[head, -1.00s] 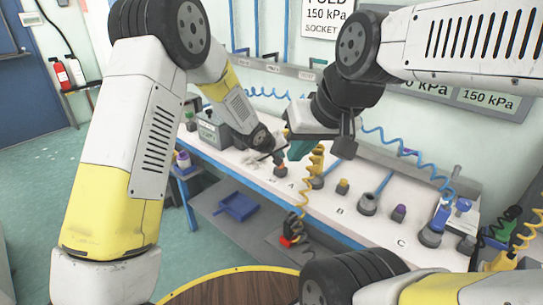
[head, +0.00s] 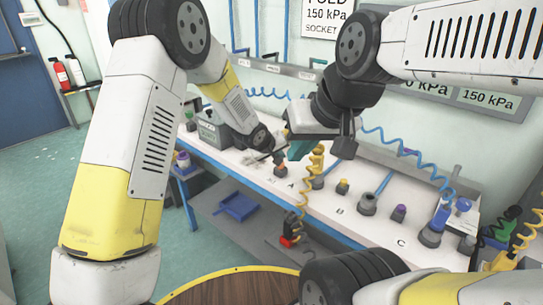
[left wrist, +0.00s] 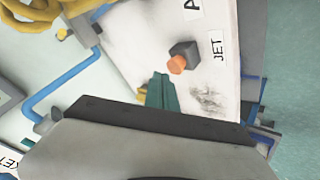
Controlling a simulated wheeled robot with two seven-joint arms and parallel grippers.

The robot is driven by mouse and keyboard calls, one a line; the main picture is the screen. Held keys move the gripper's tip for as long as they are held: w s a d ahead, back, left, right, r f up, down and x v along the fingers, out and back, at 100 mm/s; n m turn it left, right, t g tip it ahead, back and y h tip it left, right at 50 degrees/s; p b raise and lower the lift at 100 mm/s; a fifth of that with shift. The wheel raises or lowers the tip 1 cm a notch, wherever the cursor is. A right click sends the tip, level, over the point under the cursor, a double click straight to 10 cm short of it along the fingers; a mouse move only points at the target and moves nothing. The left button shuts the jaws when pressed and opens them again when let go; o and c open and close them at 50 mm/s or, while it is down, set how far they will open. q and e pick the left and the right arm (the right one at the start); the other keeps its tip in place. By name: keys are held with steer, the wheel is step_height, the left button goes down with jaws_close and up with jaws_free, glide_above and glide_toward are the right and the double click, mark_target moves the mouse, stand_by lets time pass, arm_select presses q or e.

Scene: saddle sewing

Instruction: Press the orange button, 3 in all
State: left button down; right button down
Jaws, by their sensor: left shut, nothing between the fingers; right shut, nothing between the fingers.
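The orange button (left wrist: 177,64) sits on a dark block on the white bench, beside the JET label, in the left wrist view. In the head view the left arm reaches down to the bench near the button. My right gripper (head: 300,149), with teal fingers, is shut and empty, above the bench just right of the button.
A yellow coiled hose (head: 309,190) hangs in front of the bench near the letter A. A grey box (head: 212,132) stands left of the button. A blue tray (head: 238,206) lies on the lower shelf.

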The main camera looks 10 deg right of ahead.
arm_select(q)
steer(key=shift+f, duration=0.1)
steer(key=shift+f, duration=0.3)
steer(key=shift+f, duration=0.55)
stand_by(0.8)
stand_by(0.3)
steer(key=shift+r, duration=0.95)
steer(key=shift+r, duration=2.55)
